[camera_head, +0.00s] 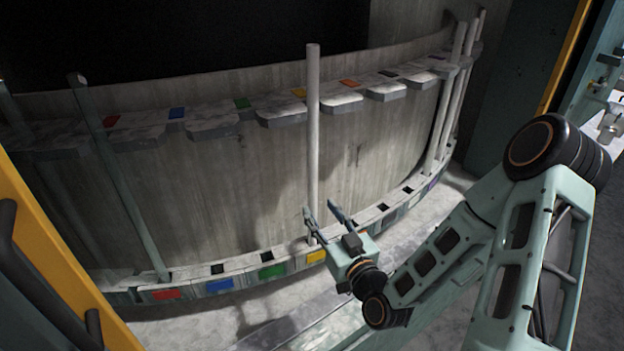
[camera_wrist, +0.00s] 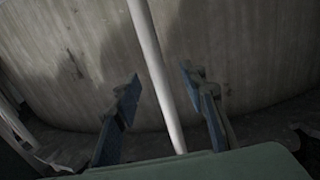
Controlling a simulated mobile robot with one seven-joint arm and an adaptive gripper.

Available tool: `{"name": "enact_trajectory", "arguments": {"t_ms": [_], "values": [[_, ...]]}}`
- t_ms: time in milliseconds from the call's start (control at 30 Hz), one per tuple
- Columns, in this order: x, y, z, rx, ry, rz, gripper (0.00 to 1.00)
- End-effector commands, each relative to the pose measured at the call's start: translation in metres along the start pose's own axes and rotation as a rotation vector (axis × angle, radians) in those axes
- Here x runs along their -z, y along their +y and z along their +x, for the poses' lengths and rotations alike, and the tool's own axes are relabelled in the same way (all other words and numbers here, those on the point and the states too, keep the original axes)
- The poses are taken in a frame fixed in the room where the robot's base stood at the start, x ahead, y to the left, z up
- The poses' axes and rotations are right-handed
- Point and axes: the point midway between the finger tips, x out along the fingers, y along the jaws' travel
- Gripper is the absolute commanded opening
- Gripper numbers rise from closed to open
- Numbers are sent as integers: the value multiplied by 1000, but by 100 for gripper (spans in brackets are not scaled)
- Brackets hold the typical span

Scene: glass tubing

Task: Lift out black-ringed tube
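A pale upright tube (camera_head: 313,130) stands in the middle of the curved rack, its foot near the yellow-marked place on the lower ledge (camera_head: 276,271). I can make out no black ring on it. My gripper (camera_head: 322,212) is open by its lower part, with a finger to either side. In the wrist view the tube (camera_wrist: 155,70) runs between the two open blue-padded fingers (camera_wrist: 160,76), with gaps on both sides. Whether it lies fully within their depth I cannot tell. Another tube (camera_head: 118,180) leans at the left. Several more tubes (camera_head: 455,95) stand at the far right.
An upper ledge (camera_head: 210,118) with coloured squares and notches runs along the curved concrete wall (camera_head: 220,170). Yellow posts stand at the left (camera_head: 60,260) and the upper right (camera_head: 565,55). Bare floor (camera_head: 215,325) lies in front of the lower ledge.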

Motion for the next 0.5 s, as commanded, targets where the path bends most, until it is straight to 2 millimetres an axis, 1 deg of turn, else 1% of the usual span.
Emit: {"name": "enact_trajectory", "arguments": {"t_ms": [33,100,267,433,500], "values": [[4,-1,8,2,2,1,39],[3,-1,14,3,1,1,39],[4,1,24,1,0,1,39],[8,6,48,0,2,1,39],[7,5,58,2,1,1,39]]}}
